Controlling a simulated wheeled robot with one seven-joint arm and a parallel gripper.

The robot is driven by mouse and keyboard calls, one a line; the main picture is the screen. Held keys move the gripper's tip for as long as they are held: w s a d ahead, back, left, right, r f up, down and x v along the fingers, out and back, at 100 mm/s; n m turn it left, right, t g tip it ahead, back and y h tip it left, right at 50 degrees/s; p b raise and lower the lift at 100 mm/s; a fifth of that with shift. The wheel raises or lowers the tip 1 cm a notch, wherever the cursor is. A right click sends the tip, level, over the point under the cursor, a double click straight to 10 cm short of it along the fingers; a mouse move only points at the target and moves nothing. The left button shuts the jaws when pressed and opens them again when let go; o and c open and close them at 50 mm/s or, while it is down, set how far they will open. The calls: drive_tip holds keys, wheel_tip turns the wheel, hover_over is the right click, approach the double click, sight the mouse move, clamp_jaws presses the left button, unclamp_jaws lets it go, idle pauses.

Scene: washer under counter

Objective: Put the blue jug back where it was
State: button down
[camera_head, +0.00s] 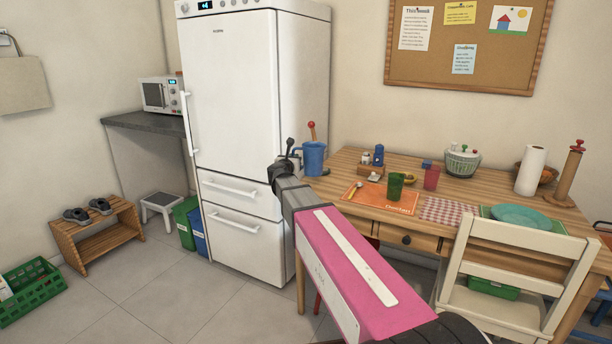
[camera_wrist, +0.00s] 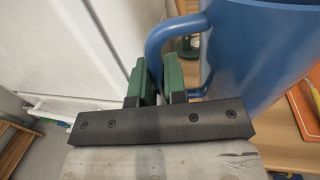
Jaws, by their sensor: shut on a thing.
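The blue jug (camera_head: 314,160) is upright at the left end of the wooden table, close to the fridge. It also fills the upper right of the wrist view (camera_wrist: 255,50). My gripper (camera_head: 291,158) is left of the jug. In the wrist view its green fingers (camera_wrist: 160,78) are shut on the jug's handle (camera_wrist: 154,45). I cannot tell whether the jug's base touches the table (camera_head: 345,161) or hangs just above it.
A wooden item with a red knob (camera_head: 312,131) stands behind the jug. The fridge (camera_head: 240,120) is close on the left. A small caddy (camera_head: 371,171), orange placemat (camera_head: 384,198) and green cup (camera_head: 395,187) lie to the right. A white chair (camera_head: 515,262) stands in front.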

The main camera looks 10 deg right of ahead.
sight(304, 164)
drive_tip(key=shift+w+d+f, duration=0.55)
drive_tip(key=shift+d+f, duration=0.3)
drive_tip(key=shift+f, duration=0.4)
drive_tip(key=shift+w+d+f, duration=0.5)
drive_tip(key=shift+d+f, duration=0.35)
drive_tip(key=shift+f, duration=0.4)
drive_tip(key=shift+w+d+f, duration=0.55)
drive_tip(key=shift+d+f, duration=0.3)
drive_tip(key=shift+f, duration=0.4)
drive_tip(key=shift+f, duration=0.1)
drive_tip(key=c, duration=1.2)
unclamp_jaws()
drive_tip(key=shift+f, duration=0.1)
drive_tip(key=shift+o, duration=0.2)
